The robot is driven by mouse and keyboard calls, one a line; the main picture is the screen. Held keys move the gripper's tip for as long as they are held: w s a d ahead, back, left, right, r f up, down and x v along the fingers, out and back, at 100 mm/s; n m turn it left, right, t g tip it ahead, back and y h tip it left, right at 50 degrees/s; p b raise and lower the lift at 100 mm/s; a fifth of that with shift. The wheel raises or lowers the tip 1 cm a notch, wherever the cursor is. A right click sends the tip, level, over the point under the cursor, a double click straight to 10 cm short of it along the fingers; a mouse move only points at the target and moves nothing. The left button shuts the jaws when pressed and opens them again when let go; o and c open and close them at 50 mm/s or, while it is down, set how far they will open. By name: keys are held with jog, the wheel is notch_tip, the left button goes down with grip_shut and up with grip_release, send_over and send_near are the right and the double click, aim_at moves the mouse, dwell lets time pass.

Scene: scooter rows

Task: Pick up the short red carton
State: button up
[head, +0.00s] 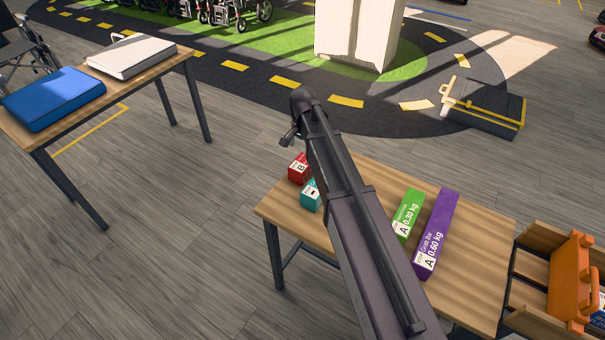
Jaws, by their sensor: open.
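The short red carton (299,168) stands near the far left corner of the wooden table (478,240), with a label marked B on its side. A teal carton (310,195) is just in front of it, partly hidden by my arm. My gripper (290,134) shows only as a small dark part beside the far end of my arm, above and apart from the red carton in the picture. The rest of it is hidden behind the arm. Nothing is seen held in it.
A green carton (408,215) and a long purple carton (436,232) lie right of my arm. A wooden crate (545,237) with an orange item (571,282) is at the right. Another table (150,80) holds blue and white binders. A black-yellow toolbox (485,106) lies on the floor.

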aim_at(302, 163)
jog(key=shift+f+b, duration=1.95)
jog(key=shift+f, duration=0.3)
jog(key=shift+f, duration=0.1)
jog(key=shift+w+a+f+b, duration=0.1)
jog(key=shift+f+b, duration=2.45)
jog(key=shift+b, duration=0.05)
jog(key=c, duration=1.1)
jog(key=shift+o, duration=0.2)
jog(key=shift+r, duration=0.25)
notch_tip(302, 163, up, 10)
jog(key=p, duration=1)
jog(key=shift+f, duration=0.2)
